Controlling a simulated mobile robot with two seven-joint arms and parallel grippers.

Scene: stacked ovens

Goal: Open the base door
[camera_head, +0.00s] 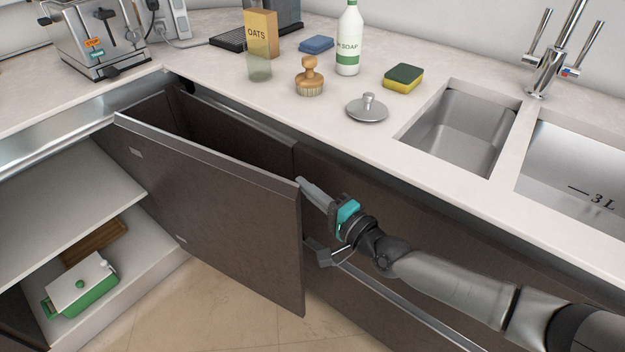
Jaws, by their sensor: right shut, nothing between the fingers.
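The dark brown base door (215,217) hangs ajar under the counter, swung out from the cabinet front. A dark gap shows behind its top edge. My right gripper (306,219) is at the door's free right edge, with its fingers pointing left. The upper finger is close to or touching the upper right corner of the door; I cannot tell which. The gripper is shut with nothing held. My left gripper is out of view.
An open shelf at left holds a green dish with a white lid (80,285). The counter bears a soap bottle (348,40), a brush (310,78), a sponge (403,78), a lid (367,108) and a toaster (95,38). A sink (455,130) is at right. The floor below is clear.

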